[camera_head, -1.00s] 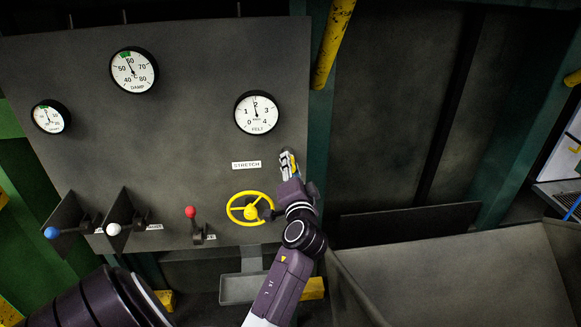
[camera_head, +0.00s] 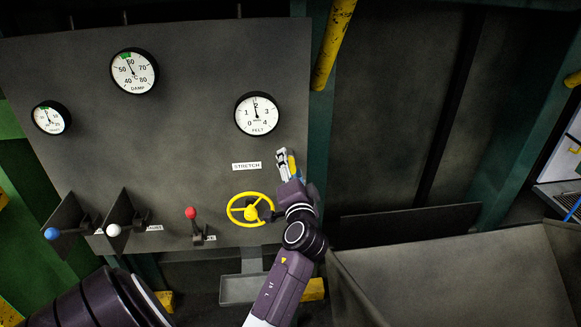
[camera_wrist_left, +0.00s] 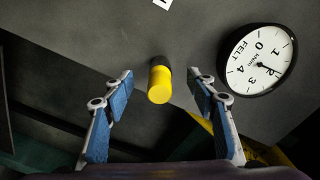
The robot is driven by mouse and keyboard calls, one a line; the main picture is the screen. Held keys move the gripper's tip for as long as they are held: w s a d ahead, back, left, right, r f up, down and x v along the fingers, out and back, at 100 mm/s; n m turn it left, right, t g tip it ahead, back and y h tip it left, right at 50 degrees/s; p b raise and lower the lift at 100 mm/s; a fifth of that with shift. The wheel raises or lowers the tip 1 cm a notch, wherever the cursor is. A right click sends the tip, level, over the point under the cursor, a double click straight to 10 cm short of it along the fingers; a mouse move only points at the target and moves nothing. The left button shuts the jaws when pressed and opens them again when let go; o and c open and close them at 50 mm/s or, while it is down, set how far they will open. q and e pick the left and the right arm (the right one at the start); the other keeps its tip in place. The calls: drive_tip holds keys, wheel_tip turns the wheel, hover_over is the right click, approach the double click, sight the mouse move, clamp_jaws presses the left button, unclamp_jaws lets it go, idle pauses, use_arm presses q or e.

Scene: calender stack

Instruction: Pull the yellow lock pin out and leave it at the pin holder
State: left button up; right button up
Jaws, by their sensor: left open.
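The yellow lock pin (camera_wrist_left: 160,84) sticks out of the grey panel with a dark collar at its base. In the left wrist view it stands between my left gripper's (camera_wrist_left: 163,86) two blue-padded fingers, with a gap on each side. In the head view my left gripper (camera_head: 283,161) is open at the panel's right edge, and the yellow pin (camera_head: 292,166) shows beside its fingers, partly hidden. I cannot make out a marked pin holder. My right gripper is not in view.
A yellow handwheel (camera_head: 250,210) sits just left of my left wrist, below the STRETCH label (camera_head: 246,166). The FELT gauge (camera_head: 257,113) is above. A red-knobbed lever (camera_head: 191,212) stands further left. A grey tray (camera_head: 240,289) hangs below the panel.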

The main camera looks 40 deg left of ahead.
use_arm(q)
drive_tip(key=shift+b+v, duration=0.45)
drive_tip(key=shift+v, duration=3.05)
